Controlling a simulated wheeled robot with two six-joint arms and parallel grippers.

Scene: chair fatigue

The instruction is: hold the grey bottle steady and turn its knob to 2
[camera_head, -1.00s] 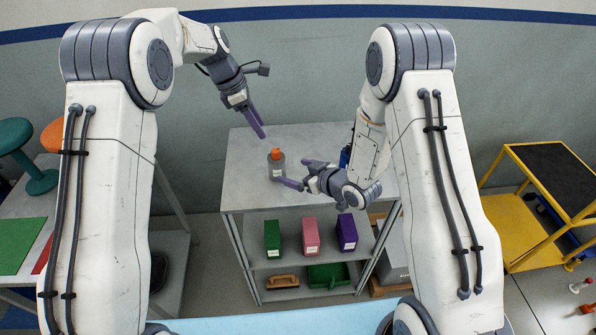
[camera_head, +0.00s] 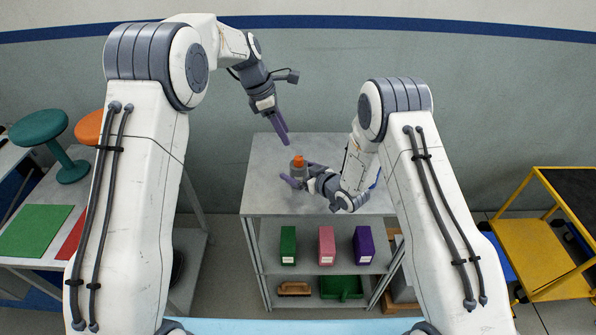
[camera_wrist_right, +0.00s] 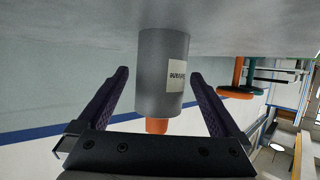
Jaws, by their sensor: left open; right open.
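The grey bottle (camera_head: 298,171) stands upright on the top of the grey shelf unit, with an orange knob (camera_head: 299,158) on top. In the right wrist view the bottle (camera_wrist_right: 163,75) appears upside down, with a white label and the orange knob (camera_wrist_right: 157,126) at its lower end. My right gripper (camera_head: 297,174) is open, low over the top, with one finger on each side of the bottle. My left gripper (camera_head: 283,139) is open and empty, above and behind the bottle. The number on the knob is too small to read.
The shelf top (camera_head: 262,200) is clear left of the bottle. Green (camera_head: 288,246), pink (camera_head: 326,246) and purple (camera_head: 364,245) boxes stand on the shelf below. A yellow cart (camera_head: 535,265) stands at right, and a table with a green mat (camera_head: 35,231) at left.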

